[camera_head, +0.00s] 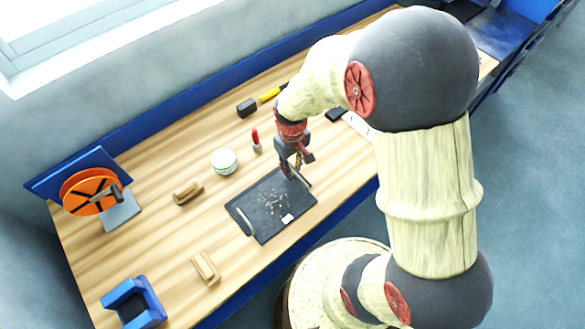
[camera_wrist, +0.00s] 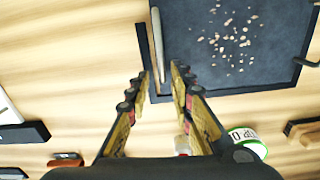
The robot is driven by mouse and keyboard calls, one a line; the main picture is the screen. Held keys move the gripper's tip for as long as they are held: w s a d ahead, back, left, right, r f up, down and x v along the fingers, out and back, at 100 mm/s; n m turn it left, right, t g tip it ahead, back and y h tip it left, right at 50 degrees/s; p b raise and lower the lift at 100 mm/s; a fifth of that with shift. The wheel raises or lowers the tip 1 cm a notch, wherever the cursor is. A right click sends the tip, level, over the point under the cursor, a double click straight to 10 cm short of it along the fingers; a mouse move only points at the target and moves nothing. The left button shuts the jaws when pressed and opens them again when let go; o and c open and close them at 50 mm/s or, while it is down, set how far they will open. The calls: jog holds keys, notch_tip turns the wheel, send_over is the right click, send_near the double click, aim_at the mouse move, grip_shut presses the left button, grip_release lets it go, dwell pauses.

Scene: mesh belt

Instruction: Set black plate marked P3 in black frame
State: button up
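A flat black rectangular piece (camera_head: 262,222) lies on the bench with small pale bits scattered on it, a white label and a bar at either end. It also shows in the wrist view (camera_wrist: 275,75). I cannot tell whether it is the plate or the frame, and no P3 mark is legible. My gripper (camera_head: 295,172) points down at its right end. In the wrist view, my gripper's fingers (camera_wrist: 160,75) are apart, beside the near end bar (camera_wrist: 158,28). A narrow dark strip (camera_wrist: 142,48) runs beside that bar, towards the fingers; contact is unclear.
A round tin (camera_head: 223,160), a red-tipped item (camera_head: 256,142) and a wooden block (camera_head: 187,193) stand behind and left. Another wooden piece (camera_head: 206,267), a blue holder (camera_head: 133,302) and an orange reel (camera_head: 91,192) are further left. Bare bench lies between them.

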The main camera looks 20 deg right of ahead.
jog(key=s+r+m+t+p, duration=0.1)
jog(key=s+r, duration=0.2)
jog(key=r, duration=0.9)
jog(key=s+r+t+p, duration=0.1)
jog(key=s+r+t, duration=0.1)
jog(key=r, duration=0.9)
jog(key=s+r+m+t, duration=0.1)
jog(key=s+r+t, duration=0.1)
jog(key=s+r, duration=0.5)
jog(key=shift+s+r+m+t, duration=0.2)
jog(key=shift+s+m+t, duration=0.1)
jog(key=shift+s, duration=0.7)
notch_tip(320, 180, down, 5)
jog(key=b, duration=0.5)
jog(key=shift+r, duration=0.15)
